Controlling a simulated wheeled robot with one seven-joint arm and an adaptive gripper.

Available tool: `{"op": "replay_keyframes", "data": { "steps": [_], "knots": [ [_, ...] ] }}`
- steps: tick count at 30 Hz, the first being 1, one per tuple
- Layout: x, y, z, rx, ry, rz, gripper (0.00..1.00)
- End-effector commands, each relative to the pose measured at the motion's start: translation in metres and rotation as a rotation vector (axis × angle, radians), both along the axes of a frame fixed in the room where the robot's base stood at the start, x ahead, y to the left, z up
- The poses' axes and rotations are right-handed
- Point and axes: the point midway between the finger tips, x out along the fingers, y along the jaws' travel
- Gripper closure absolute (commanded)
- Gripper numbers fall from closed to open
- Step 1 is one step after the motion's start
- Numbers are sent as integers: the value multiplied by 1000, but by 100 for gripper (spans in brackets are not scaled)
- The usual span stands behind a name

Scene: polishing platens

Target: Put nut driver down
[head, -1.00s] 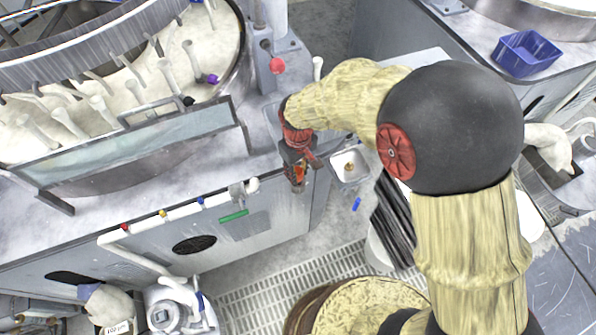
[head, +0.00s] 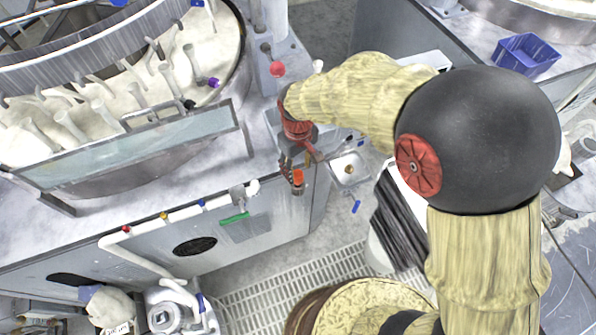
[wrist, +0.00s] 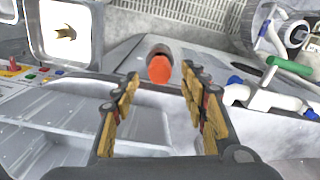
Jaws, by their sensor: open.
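The nut driver shows in the head view as an orange and dark piece (head: 298,181) at the machine's front edge. In the wrist view its round orange end (wrist: 159,68) faces me, with a dark body behind it. It appears to rest on the grey surface, though the contact underneath is hidden. My gripper (head: 291,165) is beside it in the head view. In the wrist view my gripper (wrist: 159,85) is open, its fingers spread with a clear gap. The orange end shows in the gap, beyond the fingertips.
A white tray (head: 349,184) with a small brass-coloured piece (head: 349,169) is right of my gripper. A red knob (head: 278,69) stands behind it. White pipes (head: 183,211) and a green handle (head: 235,218) run along the machine front. A blue bin (head: 527,54) is at the far right.

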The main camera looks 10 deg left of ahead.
Motion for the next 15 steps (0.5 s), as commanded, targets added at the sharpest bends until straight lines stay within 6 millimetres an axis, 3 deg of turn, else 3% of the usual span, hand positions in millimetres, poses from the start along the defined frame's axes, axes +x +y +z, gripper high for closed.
{"op": "replay_keyframes", "data": {
  "steps": [6,15],
  "knots": [
    [1,0,46,1,-3,0,56],
    [0,0,76,1,-1,0,56]
  ]
}}
